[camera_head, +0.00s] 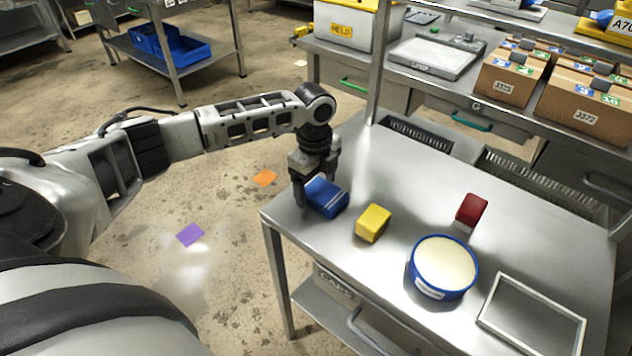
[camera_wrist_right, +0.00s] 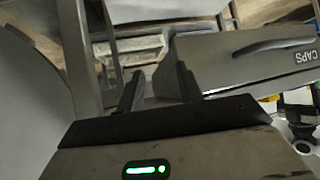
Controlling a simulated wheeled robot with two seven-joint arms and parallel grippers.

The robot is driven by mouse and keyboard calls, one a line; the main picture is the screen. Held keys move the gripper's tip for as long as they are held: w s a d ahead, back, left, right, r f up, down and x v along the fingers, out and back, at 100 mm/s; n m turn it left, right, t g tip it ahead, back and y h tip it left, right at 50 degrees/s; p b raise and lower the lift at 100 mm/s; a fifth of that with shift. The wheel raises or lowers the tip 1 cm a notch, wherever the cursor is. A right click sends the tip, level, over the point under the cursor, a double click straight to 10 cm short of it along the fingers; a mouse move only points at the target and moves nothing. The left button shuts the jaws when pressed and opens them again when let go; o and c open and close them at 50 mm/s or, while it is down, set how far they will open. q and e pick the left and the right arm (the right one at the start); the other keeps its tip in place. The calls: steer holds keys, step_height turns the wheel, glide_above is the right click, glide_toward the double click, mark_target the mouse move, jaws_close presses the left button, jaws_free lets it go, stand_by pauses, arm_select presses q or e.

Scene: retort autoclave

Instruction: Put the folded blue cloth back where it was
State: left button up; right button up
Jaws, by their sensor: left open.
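The folded blue cloth (camera_head: 328,197), a small block with pale stripes, lies on the steel table near its left corner in the head view. My left gripper (camera_head: 318,190) is right at the cloth, pointing down, with one finger on its left side and the other behind it. Its jaws are open; whether the fingers touch the cloth cannot be told. In the right wrist view my right gripper (camera_wrist_right: 158,88) has its two dark fingers apart with nothing between them. It is beside the drawer marked CAPS (camera_wrist_right: 252,58), below the tabletop.
On the table (camera_head: 375,160) stand a yellow block (camera_head: 373,223), a dark red block (camera_head: 471,209), a blue round tub (camera_head: 443,267) with pale contents and an empty rectangular frame (camera_head: 532,316). A rear shelf holds cardboard boxes (camera_head: 508,78) and a scale (camera_head: 436,56).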

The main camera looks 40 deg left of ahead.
mark_target(315, 186)
arm_select(q)
steer(key=shift+r, duration=0.1)
step_height(315, 186, up, 12)
steer(key=shift+a, duration=0.15)
stand_by(0.3)
stand_by(0.4)
